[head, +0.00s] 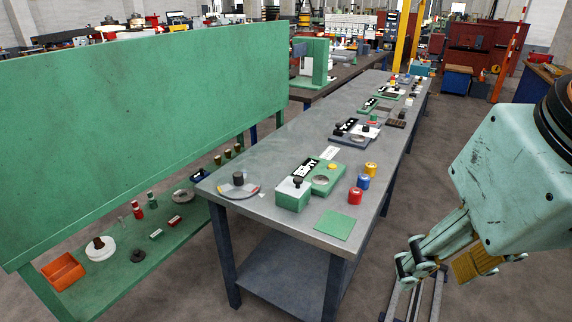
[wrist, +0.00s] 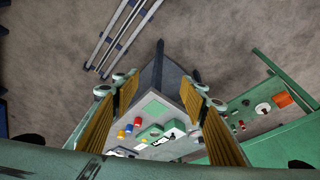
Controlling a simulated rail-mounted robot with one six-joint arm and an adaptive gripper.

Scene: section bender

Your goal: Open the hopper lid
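A small green box with a white top and a dark knob (head: 294,190) stands at the near end of the long grey workbench (head: 270,212). It may be the hopper with its lid, and the top looks closed. I cannot tell this for certain. The green unit beside it carries a black-and-white panel (head: 305,168) and a grey dish. My gripper (head: 428,262) hangs to the right of the bench, well apart from these things. In the wrist view, my gripper (wrist: 160,85) has its yellow-padded fingers wide apart, with nothing held between them. The bench shows small beyond them.
A round grey plate with a dark knob (head: 238,189) lies left of the green box. Yellow, blue and red cylinders (head: 363,182) and a flat green square (head: 339,225) lie to its right. A large green panel (head: 140,120) stands left. Rails (head: 412,302) run along the floor.

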